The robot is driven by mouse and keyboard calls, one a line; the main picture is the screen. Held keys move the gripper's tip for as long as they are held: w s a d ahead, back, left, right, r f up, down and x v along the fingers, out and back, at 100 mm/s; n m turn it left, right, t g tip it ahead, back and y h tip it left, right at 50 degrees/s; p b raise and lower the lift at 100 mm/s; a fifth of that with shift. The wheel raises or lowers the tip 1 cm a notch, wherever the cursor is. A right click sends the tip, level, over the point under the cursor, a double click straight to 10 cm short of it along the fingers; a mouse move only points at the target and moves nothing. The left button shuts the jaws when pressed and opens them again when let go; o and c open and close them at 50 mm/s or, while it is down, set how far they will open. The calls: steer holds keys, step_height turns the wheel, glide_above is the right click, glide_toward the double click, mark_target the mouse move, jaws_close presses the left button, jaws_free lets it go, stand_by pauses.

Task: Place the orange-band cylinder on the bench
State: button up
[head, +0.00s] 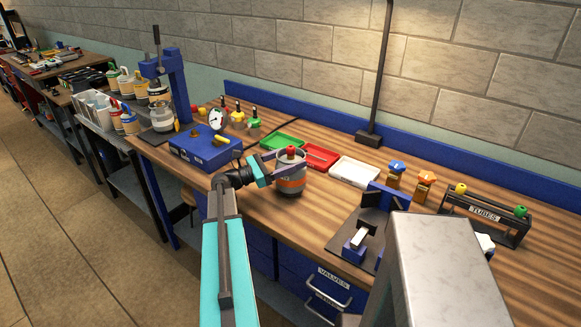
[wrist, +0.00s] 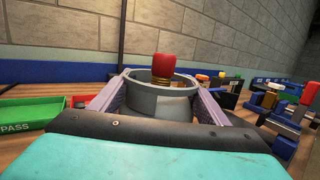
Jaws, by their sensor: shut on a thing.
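The orange-band cylinder (head: 291,184) is a grey can with an orange band, a collar and a red knob on top. It is upright at the bench (head: 240,172), in front of the red tray. I cannot tell whether its base touches the wood. My gripper (head: 277,174) is shut on its upper part from the left. In the wrist view the grey collar (wrist: 150,97) and red knob (wrist: 164,67) stand between my two jaws; the cylinder's lower body is hidden.
Green (head: 283,142), red (head: 318,157) and white (head: 354,172) trays lie behind the cylinder. A blue scale box (head: 205,150) stands left, a blue and black fixture (head: 365,235) right, and a TUBES rack (head: 485,214) farther right. Bare wood lies right of the cylinder.

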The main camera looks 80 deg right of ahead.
steer(key=shift+f+b, duration=0.45)
steer(key=shift+f, duration=0.5)
steer(key=o, duration=2.1)
steer(key=shift+f, duration=0.1)
steer(key=b+v, duration=0.2)
steer(key=v, duration=1)
steer(key=shift+b, duration=0.35)
